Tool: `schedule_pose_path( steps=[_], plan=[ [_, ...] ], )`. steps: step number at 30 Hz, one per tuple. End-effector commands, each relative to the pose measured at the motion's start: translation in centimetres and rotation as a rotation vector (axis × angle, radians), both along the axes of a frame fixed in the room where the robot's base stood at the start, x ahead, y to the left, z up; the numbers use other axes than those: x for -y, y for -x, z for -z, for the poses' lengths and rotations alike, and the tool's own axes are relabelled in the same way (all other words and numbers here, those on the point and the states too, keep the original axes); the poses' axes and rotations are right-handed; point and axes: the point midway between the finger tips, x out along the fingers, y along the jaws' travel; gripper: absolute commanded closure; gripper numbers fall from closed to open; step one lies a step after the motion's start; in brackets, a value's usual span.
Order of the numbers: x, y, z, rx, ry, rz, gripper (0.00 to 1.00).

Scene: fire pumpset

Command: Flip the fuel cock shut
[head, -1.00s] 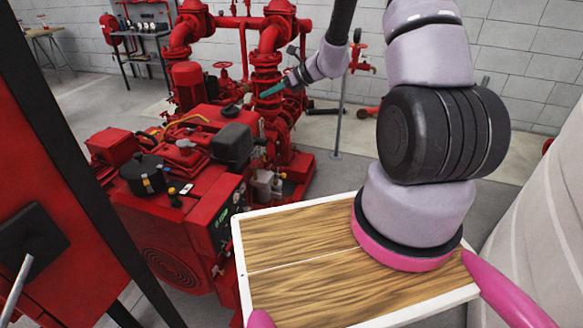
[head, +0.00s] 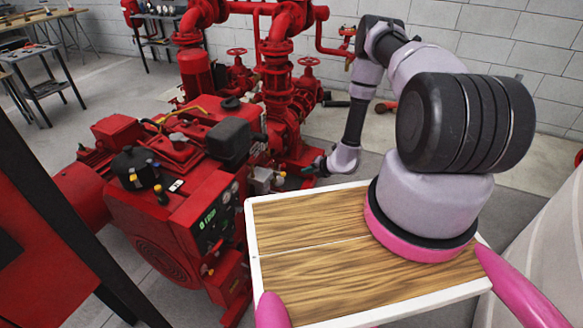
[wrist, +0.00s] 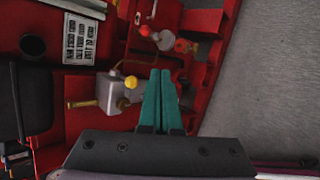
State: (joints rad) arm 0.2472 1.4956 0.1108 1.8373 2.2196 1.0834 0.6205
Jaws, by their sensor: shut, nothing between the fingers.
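My gripper (head: 307,169) is shut and empty, low at the right side of the red engine pumpset (head: 170,205). In the wrist view its teal fingers (wrist: 160,72) lie together and point at the pumpset. A grey box (wrist: 112,92) with a yellow knob (wrist: 130,82) and a brass fitting (wrist: 82,103) is just left of the fingers, with a visible gap. The box also shows in the head view (head: 264,181). Beyond the fingertips are small round fittings (wrist: 164,40), one with a red knob (wrist: 182,46). I cannot tell for sure which part is the fuel cock or its lever position.
Red pipes and valves (head: 280,65) rise behind the engine. A control panel (head: 215,220) faces front. Bare grey floor (wrist: 275,80) lies right of the pumpset in the wrist view.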

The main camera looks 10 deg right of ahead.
Motion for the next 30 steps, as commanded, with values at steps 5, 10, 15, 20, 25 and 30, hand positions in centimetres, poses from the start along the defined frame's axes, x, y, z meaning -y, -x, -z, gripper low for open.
schedule_pose_path(
  steps=[5,10,15,20,25,30],
  plan=[
    [0.1,0.1,0.3,-0.005,-0.002,0.008,1.00],
    [0.0,0.1,0.2,-0.004,-0.001,0.005,1.00],
    [-0.5,-0.5,0.9,-0.004,-0.002,0.003,1.00],
    [-1.5,-2.3,2.8,-0.002,-0.001,0.004,1.00],
    [-3.1,-4.7,5.3,-0.002,-0.002,0.004,1.00],
    [-4.4,-7.1,6.7,0.000,-0.001,0.003,1.00]
  ],
)
